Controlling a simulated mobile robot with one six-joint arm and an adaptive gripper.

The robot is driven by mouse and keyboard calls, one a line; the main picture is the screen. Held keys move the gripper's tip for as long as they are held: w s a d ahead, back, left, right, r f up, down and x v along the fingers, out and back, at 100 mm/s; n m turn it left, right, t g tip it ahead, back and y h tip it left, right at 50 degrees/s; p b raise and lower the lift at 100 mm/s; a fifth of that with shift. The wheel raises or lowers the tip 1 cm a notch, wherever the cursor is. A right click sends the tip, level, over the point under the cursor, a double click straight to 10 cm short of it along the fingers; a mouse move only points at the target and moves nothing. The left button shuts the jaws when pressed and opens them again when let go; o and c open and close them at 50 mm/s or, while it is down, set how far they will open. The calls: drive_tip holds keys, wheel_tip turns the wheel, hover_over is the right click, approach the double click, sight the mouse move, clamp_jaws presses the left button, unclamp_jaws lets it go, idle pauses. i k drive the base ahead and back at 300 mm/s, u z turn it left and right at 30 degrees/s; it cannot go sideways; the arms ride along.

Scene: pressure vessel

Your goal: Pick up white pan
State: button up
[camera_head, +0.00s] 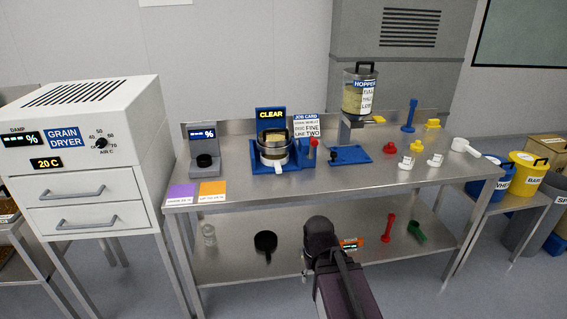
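A small white pan-like cup with a short handle (460,145) sits at the right end of the steel bench's top (380,172). My gripper's fingers cannot be made out, and no held thing shows.
Two small white-based pieces (405,163) and several yellow pieces (432,124) stand left of the pan. A blue post (410,115) stands behind them. The hopper (360,92) and blue CLEAR station (270,115) stand further left. The bench's front middle is clear.

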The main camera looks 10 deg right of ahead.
sight(275, 161)
drive_tip(key=u, duration=0.1)
drive_tip(key=i, duration=0.95)
drive_tip(key=z, duration=0.05)
